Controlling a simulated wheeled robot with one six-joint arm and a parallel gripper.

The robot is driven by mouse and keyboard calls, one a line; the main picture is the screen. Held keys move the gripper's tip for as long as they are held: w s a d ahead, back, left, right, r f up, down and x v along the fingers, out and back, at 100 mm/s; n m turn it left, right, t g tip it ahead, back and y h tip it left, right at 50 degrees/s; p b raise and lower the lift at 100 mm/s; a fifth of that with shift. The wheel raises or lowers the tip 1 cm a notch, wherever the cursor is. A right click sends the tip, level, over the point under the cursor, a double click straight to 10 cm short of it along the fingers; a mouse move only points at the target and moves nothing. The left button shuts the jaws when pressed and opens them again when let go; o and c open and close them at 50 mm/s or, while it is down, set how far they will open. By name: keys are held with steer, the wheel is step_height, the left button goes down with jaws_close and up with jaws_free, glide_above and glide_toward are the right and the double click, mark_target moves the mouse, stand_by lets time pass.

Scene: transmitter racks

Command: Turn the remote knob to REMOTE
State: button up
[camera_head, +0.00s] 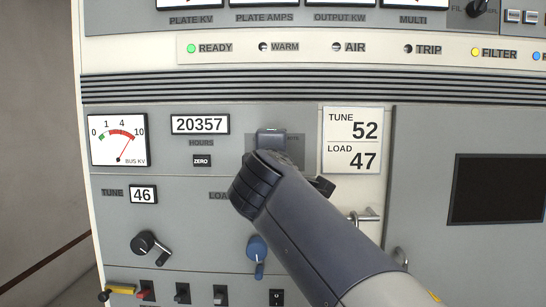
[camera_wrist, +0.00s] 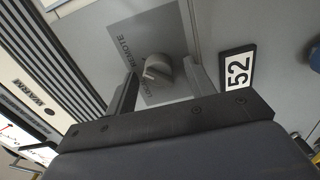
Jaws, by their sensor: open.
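The grey remote knob (camera_wrist: 158,70) sits on a darker grey plate (camera_wrist: 150,35) in the wrist view. The plate has the words REMOTE and LOCAL beside the knob. Which word the knob's ridge points at is hard to tell. My gripper (camera_wrist: 163,76) is open, with one dark finger on each side of the knob; whether they touch it is unclear. In the head view my gripper (camera_head: 271,140) is in front of the plate, right of the hours counter, and hides the knob.
A TUNE 52 / LOAD 47 card (camera_head: 352,140) is close to the right of my gripper. A blue-handled knob (camera_head: 257,250) and a metal door handle (camera_head: 365,216) lie below. A black crank (camera_head: 150,246) is at lower left. The READY lamp (camera_head: 191,48) glows green.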

steer(key=s+b, duration=0.1)
steer(key=s, duration=0.9)
steer(key=shift+s+a, duration=0.2)
steer(key=shift+s, duration=0.2)
steer(key=shift+w, duration=0.1)
steer(key=w+p, duration=0.1)
steer(key=w, duration=0.9)
steer(key=shift+w+d, duration=0.2)
steer(key=shift+w, duration=0.1)
